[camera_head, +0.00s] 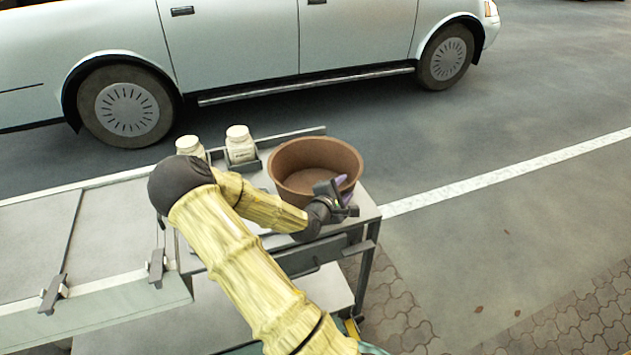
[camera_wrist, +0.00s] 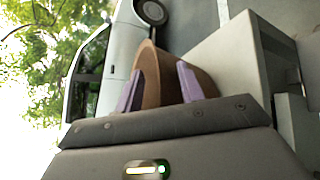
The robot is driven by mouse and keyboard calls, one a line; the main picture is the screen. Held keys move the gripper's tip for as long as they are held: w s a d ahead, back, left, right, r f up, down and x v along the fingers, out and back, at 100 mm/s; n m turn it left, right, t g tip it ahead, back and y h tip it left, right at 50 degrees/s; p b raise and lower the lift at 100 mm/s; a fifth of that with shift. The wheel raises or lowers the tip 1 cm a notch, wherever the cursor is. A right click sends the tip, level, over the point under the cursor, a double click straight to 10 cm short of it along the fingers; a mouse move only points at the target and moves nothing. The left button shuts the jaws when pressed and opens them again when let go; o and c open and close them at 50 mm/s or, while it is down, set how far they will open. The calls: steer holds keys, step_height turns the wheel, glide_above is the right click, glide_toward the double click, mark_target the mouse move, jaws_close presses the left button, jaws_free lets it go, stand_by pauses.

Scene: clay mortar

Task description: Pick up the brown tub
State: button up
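The brown tub (camera_head: 316,158) is a round, wide-mouthed bowl standing upright on a grey cart top, near its right end. My gripper (camera_head: 341,191) is at the tub's near right rim, and the arm hides part of the tub's near wall. In the wrist view, the purple fingertips of my gripper (camera_wrist: 159,69) are spread apart, with part of the brown tub (camera_wrist: 156,88) showing between them. I cannot tell whether either finger touches the tub wall.
Two white lidded jars, one at the back (camera_head: 240,144) and one left of it (camera_head: 190,146), stand left of the tub. The grey cart top (camera_head: 366,205) ends just right of the tub. A pale car (camera_head: 290,45) stands behind on the road.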

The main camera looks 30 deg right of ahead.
stand_by(0.5)
jaws_close()
steer(key=shift+r, duration=0.1)
stand_by(1.2)
